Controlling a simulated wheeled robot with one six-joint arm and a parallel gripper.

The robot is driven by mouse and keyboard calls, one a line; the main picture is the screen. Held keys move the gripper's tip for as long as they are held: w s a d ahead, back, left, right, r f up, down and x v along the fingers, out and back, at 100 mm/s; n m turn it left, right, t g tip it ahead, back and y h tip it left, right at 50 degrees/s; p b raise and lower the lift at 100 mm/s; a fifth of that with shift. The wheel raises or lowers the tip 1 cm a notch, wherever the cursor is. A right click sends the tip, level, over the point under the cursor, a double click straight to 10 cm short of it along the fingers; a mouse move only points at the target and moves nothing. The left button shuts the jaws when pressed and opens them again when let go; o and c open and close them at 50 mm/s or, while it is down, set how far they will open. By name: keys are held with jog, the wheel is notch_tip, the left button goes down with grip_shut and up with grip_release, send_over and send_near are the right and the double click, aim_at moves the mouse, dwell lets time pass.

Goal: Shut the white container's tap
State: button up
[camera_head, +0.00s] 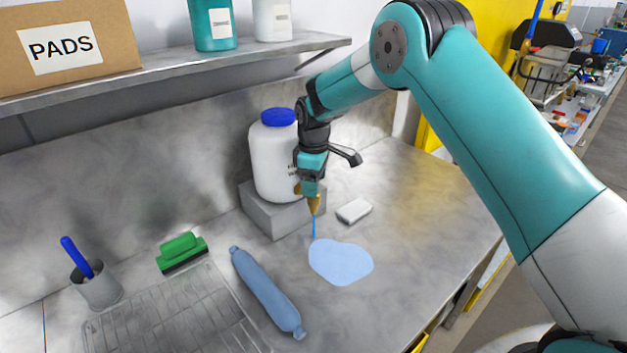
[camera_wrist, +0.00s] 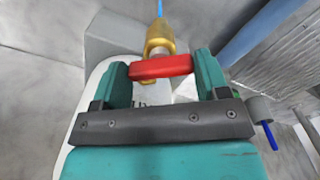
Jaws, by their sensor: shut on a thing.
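The white container (camera_head: 272,160) with a blue lid stands on a grey block against the back wall. Its brass tap (camera_head: 313,203) points down at the front, and a thin blue stream (camera_head: 314,228) runs from it into a blue puddle (camera_head: 340,262) on the worktop. In the wrist view the brass tap (camera_wrist: 158,40) has a red handle (camera_wrist: 161,67) lying crosswise, and the stream (camera_wrist: 160,8) leaves the spout. My gripper (camera_wrist: 163,68) is shut on the red handle, one finger at each end. In the head view my gripper (camera_head: 308,190) hides the handle and part of the container.
The grey block (camera_head: 262,212) holds the container. A white sponge-like block (camera_head: 354,211) lies right of the tap. A shelf (camera_head: 180,68) overhangs behind.

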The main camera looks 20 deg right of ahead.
jog(key=shift+m, duration=0.3)
jog(key=m+b, duration=0.1)
jog(key=m, duration=0.1)
jog(key=shift+m, duration=0.4)
jog(key=shift+m+b, duration=0.65)
jog(key=shift+m, duration=1.15)
jog(key=o, duration=0.9)
jog(key=shift+o, duration=0.2)
notch_tip(320, 180, up, 18)
jog(key=b, duration=0.3)
jog(key=shift+f+b, duration=0.25)
jog(key=shift+b, duration=0.05)
